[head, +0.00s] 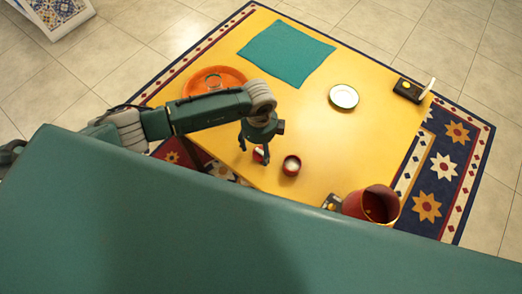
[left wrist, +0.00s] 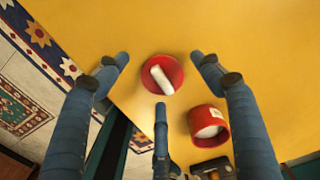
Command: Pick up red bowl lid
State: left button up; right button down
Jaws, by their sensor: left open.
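The red bowl lid (left wrist: 174,69) is a small red disc with a white bar-shaped handle across its top, lying on the yellow table. In the head view the lid (head: 259,155) shows partly, just below my left gripper (head: 258,145). In the left wrist view my left gripper (left wrist: 160,62) is open, with its fingers spread on either side of the lid and a third finger below it. Nothing is held. The red bowl (left wrist: 208,126), with something white inside, stands beside the lid. It also shows in the head view (head: 291,166). My right gripper is not in view.
The yellow table (head: 310,130) also bears an orange plate (head: 213,76), a teal cloth (head: 287,52), a white plate (head: 344,97), a black box (head: 407,90) and a red container (head: 371,205) near the edge. A patterned carpet (head: 436,180) lies around it.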

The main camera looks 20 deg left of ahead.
pick_arm(q)
jog(key=shift+f, duration=0.5)
jog(key=shift+c, duration=0.3)
jog(key=c, duration=0.9)
jog(key=shift+c, duration=0.2)
jog(key=shift+r, duration=0.1)
